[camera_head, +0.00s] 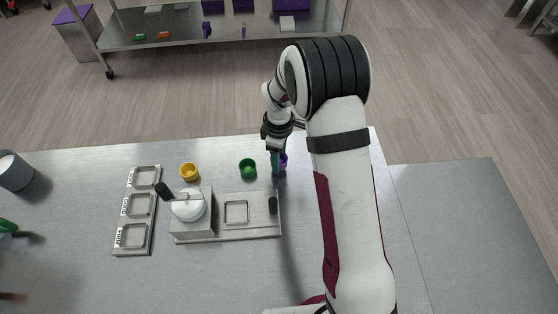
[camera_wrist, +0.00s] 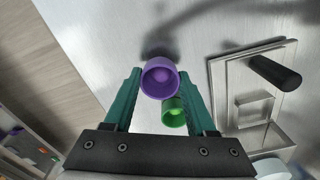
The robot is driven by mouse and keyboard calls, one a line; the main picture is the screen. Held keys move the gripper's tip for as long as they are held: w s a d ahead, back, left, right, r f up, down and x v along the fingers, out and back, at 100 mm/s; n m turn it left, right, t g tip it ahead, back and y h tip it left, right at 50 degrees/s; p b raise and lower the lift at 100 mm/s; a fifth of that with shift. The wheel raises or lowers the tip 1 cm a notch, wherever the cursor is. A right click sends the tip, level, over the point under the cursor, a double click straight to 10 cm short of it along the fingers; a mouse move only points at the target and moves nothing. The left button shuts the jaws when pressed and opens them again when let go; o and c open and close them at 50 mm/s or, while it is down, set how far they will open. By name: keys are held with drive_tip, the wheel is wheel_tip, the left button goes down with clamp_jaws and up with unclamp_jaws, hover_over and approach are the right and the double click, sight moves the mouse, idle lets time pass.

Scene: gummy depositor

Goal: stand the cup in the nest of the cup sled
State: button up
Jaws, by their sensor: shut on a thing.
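My gripper (camera_head: 278,163) has green fingers and is shut on the purple cup (camera_head: 284,160). In the wrist view the purple cup (camera_wrist: 160,78) sits between the fingertips (camera_wrist: 160,76), its open mouth facing the camera. Its height above the table is hard to tell. The cup sled with its square nest (camera_head: 236,212) lies on the depositor's metal base, left of and nearer than my gripper. The nest looks empty; it also shows in the wrist view (camera_wrist: 253,108). The sled's black knob (camera_head: 272,205) stands at its right end.
A green cup (camera_head: 248,168) and a yellow cup (camera_head: 189,172) stand behind the depositor (camera_head: 192,212), which has a white hopper and black handle. A three-pocket tray (camera_head: 137,210) lies to the left. The table between gripper and sled looks clear.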

wheel_tip(320, 180, up, 2)
drive_tip(key=shift+d, duration=0.1)
drive_tip(key=s+d+r, duration=0.4)
drive_tip(key=d+r, duration=0.2)
drive_tip(key=d, duration=0.4)
drive_tip(key=shift+s+d+r, duration=0.3)
drive_tip(key=o, duration=0.7)
drive_tip(key=shift+c, duration=0.2)
clamp_jaws()
drive_tip(key=shift+a, duration=0.15)
drive_tip(key=s+a, duration=0.4)
drive_tip(key=a, duration=0.7)
drive_tip(key=s+a, duration=0.4)
drive_tip(key=a, duration=0.7)
drive_tip(key=shift+s+f, duration=0.25)
drive_tip(key=shift+f, duration=0.1)
